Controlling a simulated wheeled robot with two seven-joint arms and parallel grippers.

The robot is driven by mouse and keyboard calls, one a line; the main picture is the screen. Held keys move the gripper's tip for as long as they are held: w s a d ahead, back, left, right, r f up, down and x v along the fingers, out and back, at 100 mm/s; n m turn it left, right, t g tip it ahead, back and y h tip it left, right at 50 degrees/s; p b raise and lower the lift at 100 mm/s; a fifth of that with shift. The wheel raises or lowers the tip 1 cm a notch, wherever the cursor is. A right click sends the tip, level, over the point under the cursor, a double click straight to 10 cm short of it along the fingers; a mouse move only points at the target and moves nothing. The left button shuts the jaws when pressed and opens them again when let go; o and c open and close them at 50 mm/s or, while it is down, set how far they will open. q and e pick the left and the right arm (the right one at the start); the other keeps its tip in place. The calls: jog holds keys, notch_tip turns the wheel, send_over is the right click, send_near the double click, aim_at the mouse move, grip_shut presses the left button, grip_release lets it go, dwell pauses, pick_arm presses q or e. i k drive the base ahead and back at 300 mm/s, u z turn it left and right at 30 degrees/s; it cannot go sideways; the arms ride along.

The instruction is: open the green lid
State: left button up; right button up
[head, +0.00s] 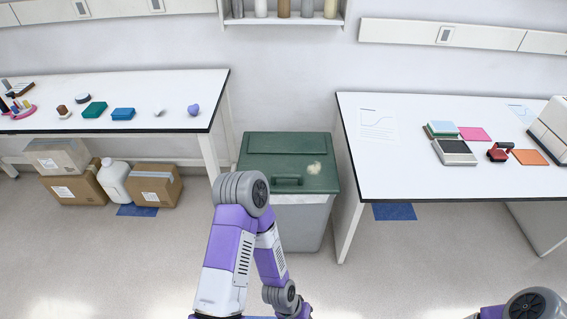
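The green lid (291,160) is shut on a grey bin (302,220) that stands on the floor between two tables. A dark green handle (287,181) shows at the lid's front edge. A small pale crumpled thing (314,168) lies on the lid, right of its middle. My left arm rises from the bottom and overlaps the bin's front left corner in the picture. Its elbow is nearest the bin, and its lower part bends back down out of frame. Neither of my grippers shows. Only a joint of my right arm shows at the bottom right.
The left table (180,92) holds small coloured items near its front. The right table (385,178) carries papers, a scale-like device (455,152) and a red tool (499,152). Cardboard boxes (157,187) and a white jug (115,181) sit under the left table. Floor right of my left arm is clear.

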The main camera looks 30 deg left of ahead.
aim_at(292, 162)
jog(key=u, duration=0.7)
jog(key=i, duration=0.7)
jog(key=u, duration=0.75)
